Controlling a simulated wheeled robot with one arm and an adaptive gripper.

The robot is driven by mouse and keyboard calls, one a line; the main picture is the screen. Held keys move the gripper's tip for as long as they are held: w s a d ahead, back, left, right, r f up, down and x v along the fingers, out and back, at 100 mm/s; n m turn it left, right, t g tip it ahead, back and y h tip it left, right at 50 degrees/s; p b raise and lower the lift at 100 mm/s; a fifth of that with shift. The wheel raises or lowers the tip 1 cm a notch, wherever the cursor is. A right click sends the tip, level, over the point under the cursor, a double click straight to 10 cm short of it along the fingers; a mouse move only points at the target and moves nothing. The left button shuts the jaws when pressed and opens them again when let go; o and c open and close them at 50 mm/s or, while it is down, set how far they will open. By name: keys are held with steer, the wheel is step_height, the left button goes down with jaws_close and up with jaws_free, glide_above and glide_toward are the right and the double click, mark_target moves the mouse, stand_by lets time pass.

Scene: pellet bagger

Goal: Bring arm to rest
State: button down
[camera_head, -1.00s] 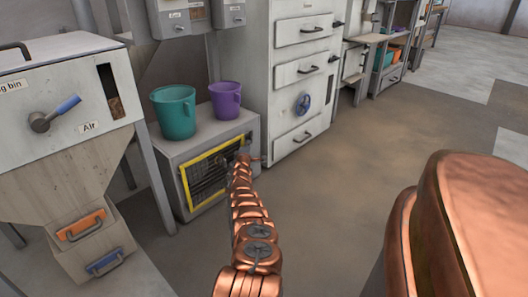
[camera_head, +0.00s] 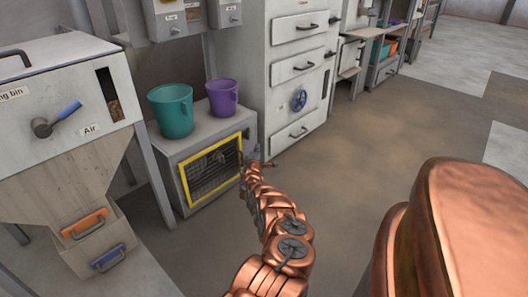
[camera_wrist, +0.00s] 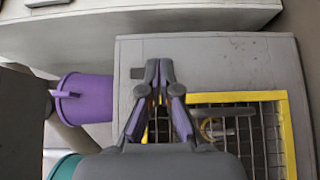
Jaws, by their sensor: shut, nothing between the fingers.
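My copper-coloured arm reaches forward from the bottom middle of the head view toward the low grey cabinet (camera_head: 205,132). My gripper (camera_wrist: 159,64) shows in the wrist view with its fingertips together and nothing between them. In the head view the gripper (camera_head: 262,163) is small, beside the right edge of the yellow-framed grille (camera_head: 211,170). In the wrist view the fingers overlap the left end of that yellow frame (camera_wrist: 285,135). I cannot tell whether they touch the cabinet.
A teal bucket (camera_head: 171,112) and a purple bucket (camera_head: 222,97) stand on the cabinet. A bin with a blue-handled lever (camera_head: 56,118) is at the left. A drawer unit (camera_head: 295,70) with a blue wheel stands behind. Floor (camera_head: 380,130) to the right is open.

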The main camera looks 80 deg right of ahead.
steer(key=s, duration=0.1)
steer(key=s+a, duration=0.1)
steer(key=s+a+p, duration=0.1)
steer(key=shift+s, duration=0.4)
